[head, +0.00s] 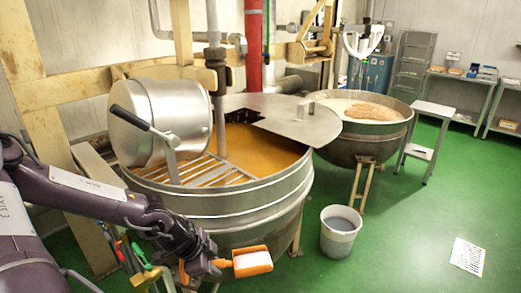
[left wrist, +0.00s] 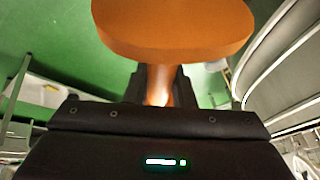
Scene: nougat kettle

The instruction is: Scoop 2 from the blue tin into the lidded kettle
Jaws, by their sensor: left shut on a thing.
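My left gripper (head: 217,266) is shut on the handle of an orange scoop (head: 252,262), low in front of the near kettle in the head view. The scoop has an orange rim and a pale inside; I cannot tell surely whether that is a load. In the left wrist view the scoop (left wrist: 175,25) shows its orange underside or side, with the handle between the fingers (left wrist: 160,85). The lidded kettle (head: 262,207) is large, steel, with orange-brown contents, a flat half lid (head: 290,122) and a bar grate (head: 200,172). I cannot make out the blue tin. My right gripper is not in view.
A steel drum (head: 160,120) with a black handle sits over the kettle's left side. A second kettle (head: 365,140) with pale contents stands behind.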

